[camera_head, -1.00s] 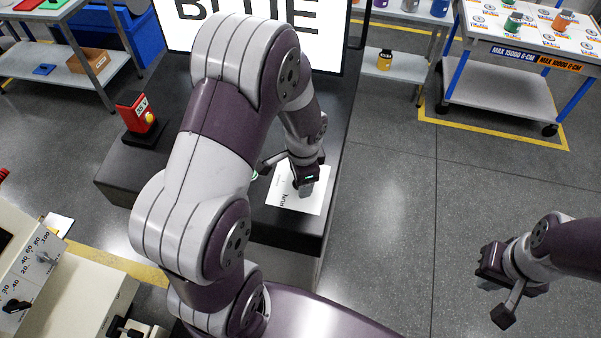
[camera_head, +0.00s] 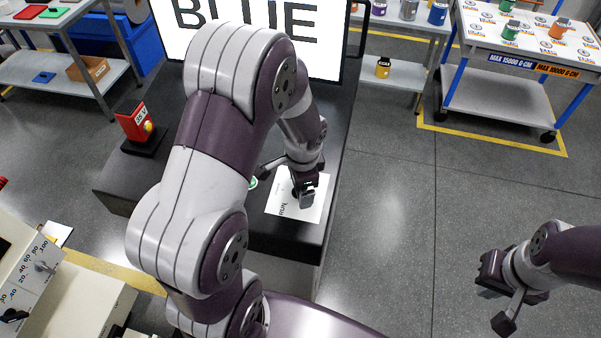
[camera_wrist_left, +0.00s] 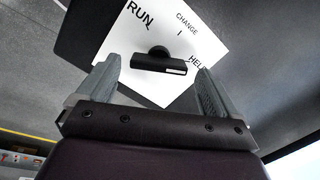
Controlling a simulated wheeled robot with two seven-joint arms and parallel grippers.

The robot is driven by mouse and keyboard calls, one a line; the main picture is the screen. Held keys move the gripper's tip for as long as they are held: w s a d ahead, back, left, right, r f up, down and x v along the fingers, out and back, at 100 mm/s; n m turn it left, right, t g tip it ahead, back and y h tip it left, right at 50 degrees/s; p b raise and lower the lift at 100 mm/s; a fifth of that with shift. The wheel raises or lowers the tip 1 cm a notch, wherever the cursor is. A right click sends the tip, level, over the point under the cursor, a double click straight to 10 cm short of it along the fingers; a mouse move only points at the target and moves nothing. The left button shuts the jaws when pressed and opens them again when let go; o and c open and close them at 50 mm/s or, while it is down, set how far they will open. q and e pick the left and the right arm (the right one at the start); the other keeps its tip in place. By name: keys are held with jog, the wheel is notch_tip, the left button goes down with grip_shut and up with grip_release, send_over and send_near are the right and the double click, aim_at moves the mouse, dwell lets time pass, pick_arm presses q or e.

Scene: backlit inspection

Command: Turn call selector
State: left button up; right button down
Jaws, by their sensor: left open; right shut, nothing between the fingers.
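The call selector is a black bar-shaped knob (camera_wrist_left: 158,62) with a white stripe towards its right end, on the HELP side. Its white label plate (camera_wrist_left: 190,40) reads RUN, CHANGE and HELP; the plate also shows in the head view (camera_head: 284,205). My left gripper (camera_wrist_left: 158,80) is open, with one finger on each side of the knob in the wrist view; I cannot tell whether they touch it. In the head view my left gripper (camera_head: 306,194) is over the plate and hides the knob. My right gripper (camera_head: 487,273) is shut and empty, over the floor at the right.
A lit screen (camera_head: 325,50) reading BLUE stands behind the dark console (camera_head: 115,180). A red box (camera_head: 133,120) with a yellow button sits on the console's left. A cart (camera_head: 500,95) with several small items is at the back right. The floor between is clear.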

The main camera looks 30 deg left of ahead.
pick_arm(q)
notch_tip(320, 180, up, 12)
jog(key=s+d+b, duration=0.1)
jog(key=b, duration=0.1)
jog(key=shift+f, duration=0.15)
pick_arm(e)
notch_tip(320, 180, down, 2)
jog(key=shift+f, duration=0.15)
pick_arm(q)
jog(key=shift+s+d, duration=0.1)
jog(key=shift+s, duration=0.1)
pick_arm(e)
jog(key=shift+s, duration=0.1)
